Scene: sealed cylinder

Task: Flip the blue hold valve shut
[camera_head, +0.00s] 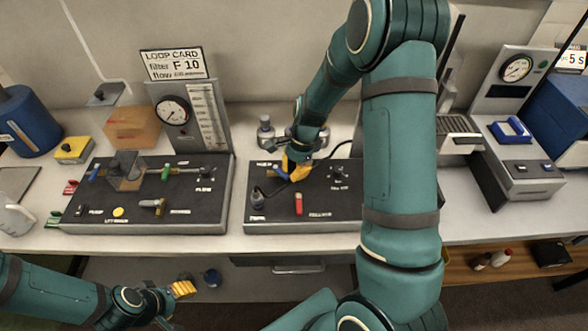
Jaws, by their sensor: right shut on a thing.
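The blue hold valve (284,161) is on the dark middle panel (325,203), mostly hidden by the yellow fingers of my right gripper (296,172). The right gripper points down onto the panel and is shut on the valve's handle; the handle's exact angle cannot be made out. My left gripper (184,289) is low at the lower left, in front of the bench and away from the panels. Its yellow fingertips are small, and their opening is unclear.
A red lever (298,203) and a dark knob (257,199) are close to the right gripper on the middle panel. The left panel (150,216) carries several coloured handles and a clear box. My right arm covers the middle panel's right end.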

